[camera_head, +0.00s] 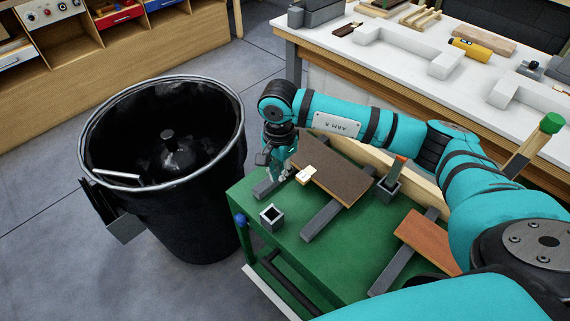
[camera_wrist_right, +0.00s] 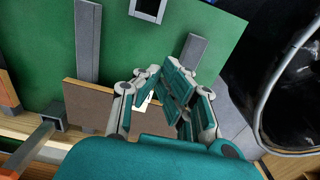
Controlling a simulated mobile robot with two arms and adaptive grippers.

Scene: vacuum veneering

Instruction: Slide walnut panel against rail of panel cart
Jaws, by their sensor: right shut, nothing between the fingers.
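The dark brown walnut panel (camera_head: 335,172) lies across grey bearers on the green panel cart (camera_head: 285,238), with a small pale label on its left part. It also shows in the right wrist view (camera_wrist_right: 88,108), partly hidden by my gripper. The light wooden rail (camera_head: 365,153) runs along the cart's far side, close to the panel's far edge; I cannot tell whether they touch. My right gripper (camera_head: 279,173) is shut and empty at the panel's left end. In the right wrist view its closed fingers (camera_wrist_right: 170,88) overlap the panel. My left gripper is not in view.
A reddish panel (camera_head: 428,238) lies on the cart's right part. Small grey square holders (camera_head: 271,217) stand on the cart. A large black bin (camera_head: 190,215) stands just left. A white-topped workbench (camera_head: 400,62) with several tools is behind.

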